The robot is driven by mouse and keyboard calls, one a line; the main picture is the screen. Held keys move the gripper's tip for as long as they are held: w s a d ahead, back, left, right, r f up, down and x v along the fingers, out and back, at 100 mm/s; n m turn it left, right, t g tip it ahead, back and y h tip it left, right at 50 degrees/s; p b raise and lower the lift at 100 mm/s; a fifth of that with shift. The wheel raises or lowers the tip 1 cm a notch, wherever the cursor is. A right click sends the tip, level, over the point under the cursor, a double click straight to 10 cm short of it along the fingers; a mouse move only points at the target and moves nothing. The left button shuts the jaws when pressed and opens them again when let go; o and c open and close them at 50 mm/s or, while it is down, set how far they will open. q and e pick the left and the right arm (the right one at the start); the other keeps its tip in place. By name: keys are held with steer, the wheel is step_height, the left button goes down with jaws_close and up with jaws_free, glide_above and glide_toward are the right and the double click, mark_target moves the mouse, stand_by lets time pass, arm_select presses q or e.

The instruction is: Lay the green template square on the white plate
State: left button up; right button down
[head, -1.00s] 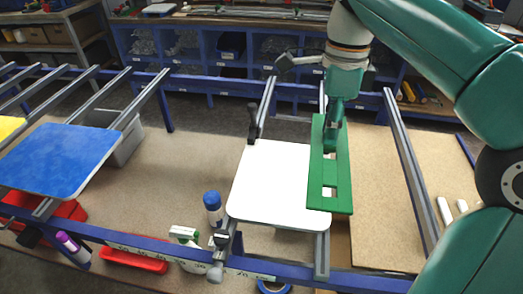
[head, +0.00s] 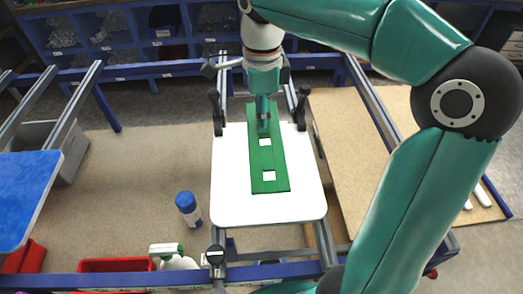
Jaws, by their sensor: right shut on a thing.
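The white plate (head: 235,205) lies on rails in the middle of the head view, with dark clamps at its far corners. The green template (head: 268,158) is a long flat strip with square cut-outs. It is over the middle of the plate, roughly in line with the plate's long sides. I cannot tell whether it touches the plate. My right gripper (head: 263,120) is shut on the template near its far end, and the arm comes in from the upper right. My left gripper is not in view.
A blue plate (head: 25,190) lies on rails at the left. A blue-capped bottle (head: 188,208) stands left of the white plate, and a white-and-green spray bottle (head: 172,257) is near the front rail. Red bins (head: 115,265) sit at the front left. A brown board (head: 350,130) lies right.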

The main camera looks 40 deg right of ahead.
step_height(320, 180, down, 10)
steer(key=shift+f, duration=0.2)
stand_by(0.3)
steer(key=c, duration=1)
jaws_free()
steer(key=shift+o, duration=0.2)
steer(key=shift+r, duration=0.1)
steer(key=r, duration=1.2)
steer(key=shift+w+d, duration=0.25)
steer(key=shift+w, duration=0.1)
steer(key=shift+f, duration=0.1)
